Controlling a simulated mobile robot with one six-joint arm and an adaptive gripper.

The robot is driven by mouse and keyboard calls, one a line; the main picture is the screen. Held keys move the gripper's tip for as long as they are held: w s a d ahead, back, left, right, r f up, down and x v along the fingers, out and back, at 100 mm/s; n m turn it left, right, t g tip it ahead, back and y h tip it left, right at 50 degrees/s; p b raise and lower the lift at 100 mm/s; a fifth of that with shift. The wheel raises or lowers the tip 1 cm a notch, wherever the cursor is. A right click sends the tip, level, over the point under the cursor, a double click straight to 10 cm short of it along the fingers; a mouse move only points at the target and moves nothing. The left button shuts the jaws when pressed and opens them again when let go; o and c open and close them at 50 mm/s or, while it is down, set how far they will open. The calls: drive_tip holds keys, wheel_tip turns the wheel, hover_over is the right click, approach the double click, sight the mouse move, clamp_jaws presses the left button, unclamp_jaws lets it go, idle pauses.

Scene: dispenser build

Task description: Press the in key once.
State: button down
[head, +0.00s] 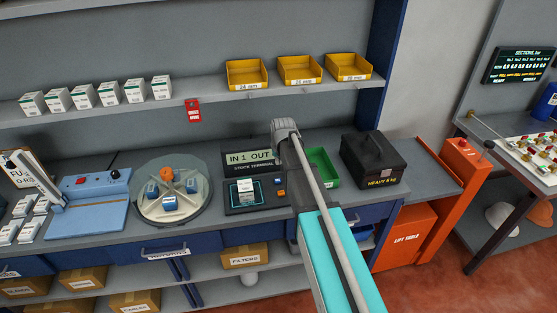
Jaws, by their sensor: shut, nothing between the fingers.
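The stock terminal (255,163) stands on the bench just left of my arm, with a lit display reading "IN 1 OUT" (249,158). On its dark lower deck a small white box (245,187) sits on a teal-edged pad. Right of the pad are a blue key (279,181) and an orange key (281,194). Their labels are too small to read, so I cannot tell which is the in key. My arm reaches up past the terminal's right side. My gripper's fingers do not show, and I see no contact with either key.
A turntable (145,209) with blue-and-white boxes and a blue press (90,205) are left of the terminal. A green bin (322,166) and black case (374,160) are to its right. Yellow bins (247,75) and white boxes (109,95) line the shelf above.

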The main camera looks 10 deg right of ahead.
drive_tip(key=shift+s+r+p, duration=0.15)
drive_tip(key=shift+r+p, duration=0.2)
drive_tip(key=shift+r, duration=0.25)
idle(0.4)
drive_tip(key=s+f+g+b, duration=0.1)
drive_tip(key=s+f, duration=0.1)
drive_tip(key=s, duration=1.1)
drive_tip(key=s+f+g+b, duration=0.2)
drive_tip(key=s, duration=1.1)
drive_tip(key=shift+a, duration=0.3)
